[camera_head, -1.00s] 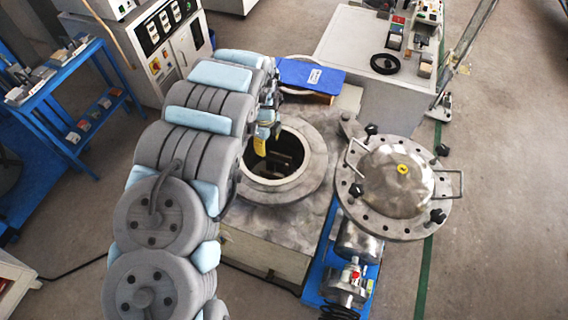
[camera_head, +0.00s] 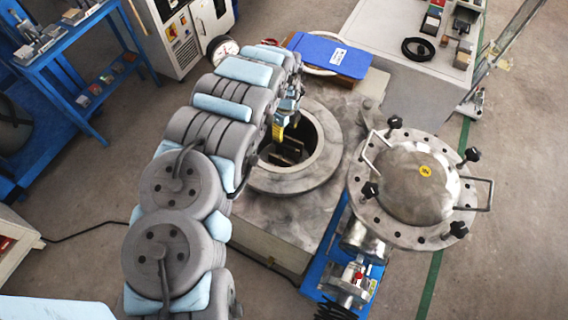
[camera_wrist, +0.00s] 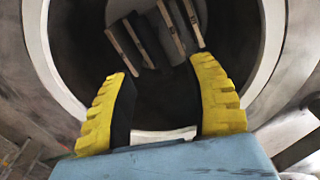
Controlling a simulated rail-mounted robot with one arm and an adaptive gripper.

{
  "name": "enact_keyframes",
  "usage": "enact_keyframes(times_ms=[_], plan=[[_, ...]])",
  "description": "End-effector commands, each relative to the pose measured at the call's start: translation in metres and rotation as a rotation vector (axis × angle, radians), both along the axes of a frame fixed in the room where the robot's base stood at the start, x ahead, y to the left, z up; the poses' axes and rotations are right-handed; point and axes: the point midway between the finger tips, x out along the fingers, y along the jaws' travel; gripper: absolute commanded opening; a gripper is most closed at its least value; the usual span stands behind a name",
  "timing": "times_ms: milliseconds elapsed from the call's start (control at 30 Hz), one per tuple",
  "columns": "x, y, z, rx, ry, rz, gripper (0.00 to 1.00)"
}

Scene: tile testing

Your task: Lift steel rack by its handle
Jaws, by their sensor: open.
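The round steel vessel (camera_head: 325,166) stands open, and dark slabs on edge with pale edges (camera_wrist: 126,45) show inside it in the wrist view. The steel rack seems to be what carries them, but its frame and handle cannot be made out clearly; the contents also show dimly in the head view (camera_head: 288,152). My gripper (camera_wrist: 166,70) has two yellow ribbed fingers spread apart with nothing between them. In the head view my gripper (camera_head: 279,130) is at the left back side of the opening, pointing down. The slabs lie beyond the fingertips.
The domed lid (camera_head: 418,188) with side handles and black knobs is swung out right of the vessel. A blue folder-like object (camera_head: 329,54) lies behind the opening. A pressure gauge (camera_head: 222,48) stands behind my arm. The vessel's thick rim (camera_wrist: 272,35) surrounds the fingers' way in.

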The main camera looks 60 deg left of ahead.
Motion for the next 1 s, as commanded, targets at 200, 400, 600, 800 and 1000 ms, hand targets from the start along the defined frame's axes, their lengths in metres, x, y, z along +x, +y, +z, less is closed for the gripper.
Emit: enact_keyframes(times_ms=[200,400,600,800,1000], plan=[[-0.001,-0.002,-0.029,-0.004,0.001,0.001,0.56],[-0.001,-0.001,-0.045,-0.001,0.0,0.0,0.56],[-0.001,-0.001,-0.053,-0.003,0.002,0.001,0.56],[-0.003,-0.002,-0.063,-0.003,0.002,0.001,0.56],[-0.007,-0.004,-0.088,0.0,-0.001,0.002,0.56]])
